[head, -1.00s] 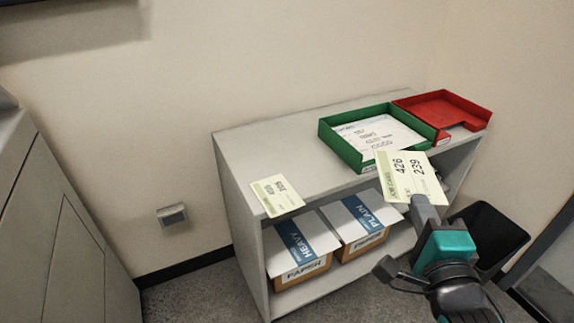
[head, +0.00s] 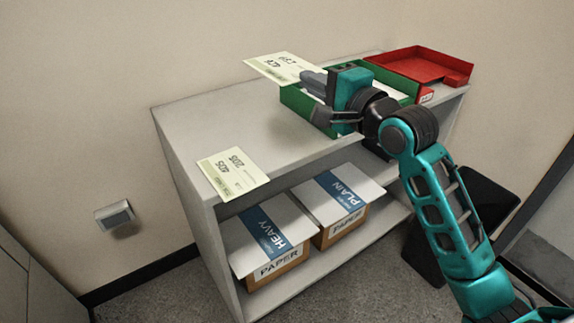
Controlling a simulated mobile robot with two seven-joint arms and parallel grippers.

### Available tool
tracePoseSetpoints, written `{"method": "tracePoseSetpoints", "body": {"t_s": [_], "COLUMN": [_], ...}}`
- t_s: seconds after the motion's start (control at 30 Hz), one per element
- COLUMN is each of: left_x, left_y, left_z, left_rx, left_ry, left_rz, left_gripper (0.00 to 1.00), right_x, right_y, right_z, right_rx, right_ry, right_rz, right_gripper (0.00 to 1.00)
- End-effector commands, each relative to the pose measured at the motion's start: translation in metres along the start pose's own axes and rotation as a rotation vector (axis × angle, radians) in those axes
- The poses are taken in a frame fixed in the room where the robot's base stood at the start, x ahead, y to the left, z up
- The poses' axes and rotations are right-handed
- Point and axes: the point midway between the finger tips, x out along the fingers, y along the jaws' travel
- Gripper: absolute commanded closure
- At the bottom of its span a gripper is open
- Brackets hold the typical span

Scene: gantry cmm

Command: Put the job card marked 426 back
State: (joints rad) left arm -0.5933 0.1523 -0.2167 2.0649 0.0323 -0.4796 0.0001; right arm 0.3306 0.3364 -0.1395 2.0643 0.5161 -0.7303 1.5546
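The job card marked 426 (head: 277,67) is a pale card with a second number, 239, on it. My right gripper (head: 315,80) is shut on its near right edge and holds it above the shelf top, at the left end of the green tray. The green tray (head: 298,103) stands on the shelf unit and is largely hidden behind my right gripper and arm. White paper shows a little inside it. Another card, marked 405 (head: 232,172), lies at the front left edge of the shelf top. My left gripper is not in view.
A red tray (head: 445,75) stands right of the green one. The grey shelf unit (head: 190,115) has a bare top at left and middle. Boxes labelled HEAVY (head: 268,240) and PLAIN (head: 338,200) sit below. A black bin (head: 480,205) stands at right.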

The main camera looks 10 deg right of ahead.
Motion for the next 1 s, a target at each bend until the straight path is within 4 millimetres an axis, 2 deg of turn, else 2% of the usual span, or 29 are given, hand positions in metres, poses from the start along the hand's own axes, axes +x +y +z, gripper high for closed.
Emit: {"method": "tracePoseSetpoints", "body": {"t_s": [0.17,0.4,0.5,0.6,0.77,1.0], "left_x": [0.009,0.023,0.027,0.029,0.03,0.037], "left_y": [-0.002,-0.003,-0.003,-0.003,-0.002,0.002], "left_z": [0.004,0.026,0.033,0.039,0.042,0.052], "left_rx": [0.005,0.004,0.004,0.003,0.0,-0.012], "left_ry": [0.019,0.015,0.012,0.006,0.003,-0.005], "left_rz": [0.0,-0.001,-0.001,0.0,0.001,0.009], "left_gripper": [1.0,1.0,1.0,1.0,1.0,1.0], "right_x": [0.001,0.0,0.0,0.0,0.0,0.0], "right_y": [0.035,0.101,0.122,0.135,0.145,0.187], "right_z": [-0.001,-0.001,-0.001,0.0,0.0,0.0], "right_rx": [0.002,0.001,0.0,0.0,0.001,0.0], "right_ry": [-0.005,-0.005,-0.005,-0.005,-0.005,-0.005], "right_rz": [0.007,0.006,0.005,0.002,0.001,0.004], "right_gripper": [1.0,1.0,1.0,1.0,1.0,1.0]}}
